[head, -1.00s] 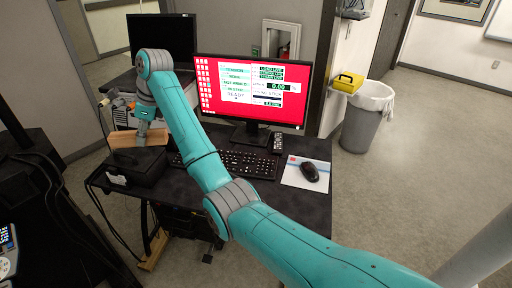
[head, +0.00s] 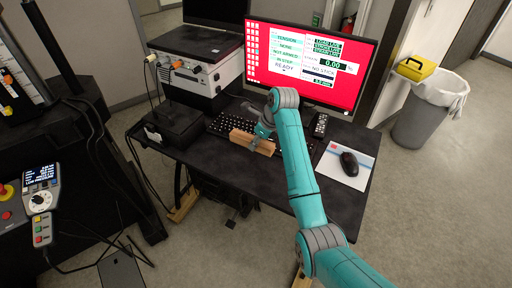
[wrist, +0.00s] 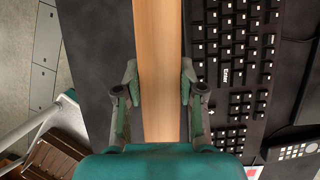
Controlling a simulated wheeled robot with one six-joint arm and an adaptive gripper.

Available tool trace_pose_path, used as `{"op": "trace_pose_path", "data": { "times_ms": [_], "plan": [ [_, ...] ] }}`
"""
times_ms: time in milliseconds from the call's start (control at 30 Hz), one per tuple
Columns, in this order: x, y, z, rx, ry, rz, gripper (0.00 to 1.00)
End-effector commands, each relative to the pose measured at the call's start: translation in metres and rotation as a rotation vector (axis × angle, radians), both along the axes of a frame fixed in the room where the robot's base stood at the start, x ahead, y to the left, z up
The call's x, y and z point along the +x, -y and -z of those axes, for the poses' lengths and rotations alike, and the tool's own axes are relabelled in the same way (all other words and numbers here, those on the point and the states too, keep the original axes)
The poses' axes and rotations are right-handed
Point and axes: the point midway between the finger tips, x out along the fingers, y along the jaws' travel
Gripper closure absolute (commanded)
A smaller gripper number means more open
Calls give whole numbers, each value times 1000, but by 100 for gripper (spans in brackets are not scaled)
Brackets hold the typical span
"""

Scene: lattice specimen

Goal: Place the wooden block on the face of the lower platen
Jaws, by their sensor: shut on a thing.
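The wooden block (head: 251,142) is a light brown bar held crosswise over the desk, in front of the keyboard. In the wrist view the block (wrist: 160,40) runs from top to bottom between the fingers. My gripper (wrist: 160,88) is shut on its two long sides. In the head view my gripper (head: 256,144) is partly covered by the block and my own arm. I cannot make out the lower platen in either view.
The keyboard (head: 223,124), mouse (head: 349,163), monitor (head: 309,62) and a black box (head: 173,127) occupy the desk (head: 230,177). A dark machine frame (head: 85,130) with a control handset (head: 40,190) stands at the left. A bin (head: 421,118) stands right. Floor shows in front of the desk.

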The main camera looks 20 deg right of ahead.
Motion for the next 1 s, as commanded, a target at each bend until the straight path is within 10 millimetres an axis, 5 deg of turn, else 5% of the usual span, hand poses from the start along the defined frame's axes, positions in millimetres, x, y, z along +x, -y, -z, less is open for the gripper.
{"op": "trace_pose_path", "data": {
  "times_ms": [500, 900, 933, 1000],
  "plan": [
    [0, 0, 51, 0, 0, 0, 99],
    [0, 0, 57, 0, 0, -1, 99],
    [0, 0, 56, 0, 0, -1, 54],
    [0, 0, 56, 0, 0, -1, 51]
  ]
}}
